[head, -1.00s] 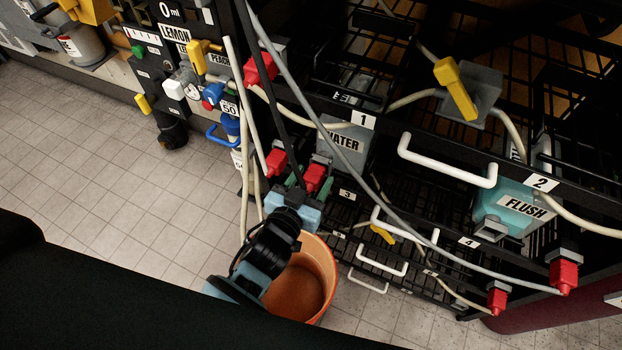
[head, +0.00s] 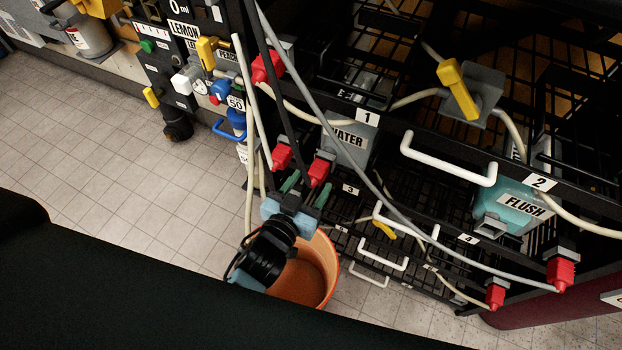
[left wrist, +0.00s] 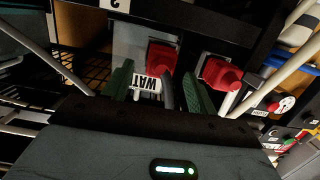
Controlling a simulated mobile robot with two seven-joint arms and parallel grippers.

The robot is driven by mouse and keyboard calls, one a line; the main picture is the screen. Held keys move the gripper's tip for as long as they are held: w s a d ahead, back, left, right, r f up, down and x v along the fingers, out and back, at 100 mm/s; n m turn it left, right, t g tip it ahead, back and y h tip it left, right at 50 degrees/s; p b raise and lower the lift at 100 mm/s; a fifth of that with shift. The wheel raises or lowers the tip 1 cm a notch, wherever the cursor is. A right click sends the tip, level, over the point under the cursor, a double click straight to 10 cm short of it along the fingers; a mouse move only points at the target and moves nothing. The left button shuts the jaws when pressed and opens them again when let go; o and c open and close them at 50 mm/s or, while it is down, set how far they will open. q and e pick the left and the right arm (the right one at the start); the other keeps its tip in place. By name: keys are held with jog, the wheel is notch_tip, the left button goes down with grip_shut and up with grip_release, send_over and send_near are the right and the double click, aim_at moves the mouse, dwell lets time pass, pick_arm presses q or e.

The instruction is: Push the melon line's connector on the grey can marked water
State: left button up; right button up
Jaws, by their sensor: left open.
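The grey can marked WATER (head: 345,145) stands in the rack under label 1. It also shows in the left wrist view (left wrist: 130,40), its label partly covered. No label shows which belongs to the melon line. My left gripper (head: 306,187) is open below them, its green fingers pointing up toward the rack. In the left wrist view a dark line (left wrist: 166,92) runs between the fingers, and a red connector (left wrist: 162,58) is just beyond. My right gripper is not in view.
A teal FLUSH can (head: 510,208) sits at right by label 2. White handles (head: 450,165) stick out from the rack. Grey and dark lines cross in front of it. An orange bucket (head: 325,260) stands below my gripper. The floor at left (head: 120,180) is clear.

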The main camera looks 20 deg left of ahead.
aim_at(312, 182)
pick_arm(q)
jog(key=shift+p+v, duration=0.65)
jog(key=shift+v, duration=1.15)
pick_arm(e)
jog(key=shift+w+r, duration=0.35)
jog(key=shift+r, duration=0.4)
pick_arm(q)
jog(key=s+a+f+g, duration=0.3)
jog(key=s+f, duration=0.1)
jog(key=s, duration=0.7)
jog(key=s+a+f+g+y, duration=0.1)
jog(key=s+a+f+g, duration=0.3)
jog(key=s, duration=0.8)
jog(key=s+a+f+g, duration=0.15)
jog(key=s+f, duration=0.35)
jog(key=s, duration=0.6)
jog(key=w+r+p, duration=0.3)
jog(key=r+p, duration=0.4)
jog(key=w+r+t+p, duration=0.1)
jog(key=w+r+p, duration=0.2)
jog(key=r+p, duration=0.4)
jog(key=shift+a+r+p, duration=0.3)
jog(key=shift+r, duration=0.3)
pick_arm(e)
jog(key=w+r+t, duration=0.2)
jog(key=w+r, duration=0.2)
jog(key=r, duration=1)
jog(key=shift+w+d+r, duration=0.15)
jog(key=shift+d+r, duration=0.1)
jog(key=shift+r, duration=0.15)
